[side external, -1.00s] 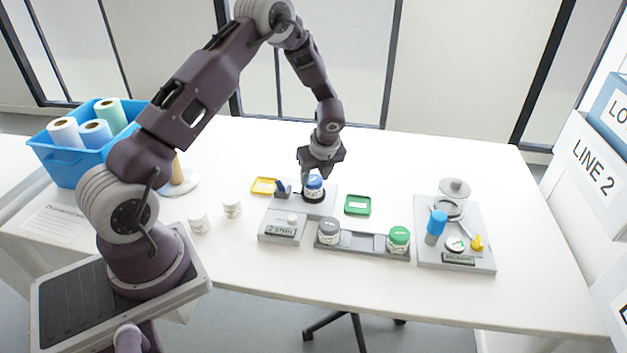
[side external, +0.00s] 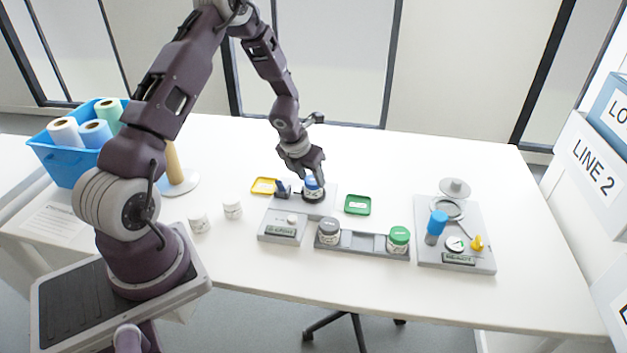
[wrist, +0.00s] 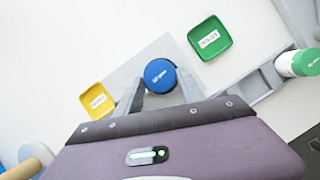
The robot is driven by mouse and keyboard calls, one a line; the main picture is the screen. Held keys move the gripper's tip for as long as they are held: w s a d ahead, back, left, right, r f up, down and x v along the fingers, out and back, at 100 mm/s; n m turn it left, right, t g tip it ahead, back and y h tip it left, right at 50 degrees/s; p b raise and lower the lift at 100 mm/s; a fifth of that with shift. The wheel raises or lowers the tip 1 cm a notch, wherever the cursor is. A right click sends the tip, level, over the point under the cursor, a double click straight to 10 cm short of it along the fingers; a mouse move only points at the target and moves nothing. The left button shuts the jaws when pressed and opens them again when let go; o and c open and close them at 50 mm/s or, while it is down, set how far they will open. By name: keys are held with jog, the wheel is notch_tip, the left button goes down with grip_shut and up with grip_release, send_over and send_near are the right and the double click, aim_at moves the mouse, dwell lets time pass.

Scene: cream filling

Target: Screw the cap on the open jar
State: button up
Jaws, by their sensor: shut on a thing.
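The jar (side external: 313,192) stands upright in the dark round holder of the grey station, left of the table's middle. A blue cap (wrist: 160,76) sits on top of it, seen as a round disc from above in the wrist view. My gripper (side external: 312,179) reaches down over the jar and is shut on the blue cap, one finger on each side of it. In the side view my fingers partly hide the cap. I cannot tell how far the cap is threaded onto the jar.
A yellow tray (side external: 264,186) and a green tray (side external: 358,205) flank the station. A grey-capped jar (side external: 329,231) and a green-capped jar (side external: 398,238) stand in the front rack. A panel with tools (side external: 456,262) lies at right.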

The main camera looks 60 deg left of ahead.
jog(key=m, duration=0.1)
jog(key=m+h, duration=0.1)
jog(key=m, duration=0.1)
jog(key=shift+s+a+m, duration=0.1)
jog(key=shift+a+m, duration=0.2)
grip_shut()
jog(key=o, duration=1.2)
grip_release()
jog(key=n, duration=0.3)
jog(key=shift+d+y, duration=0.4)
jog(key=n, duration=0.2)
jog(key=shift+n+y, duration=0.4)
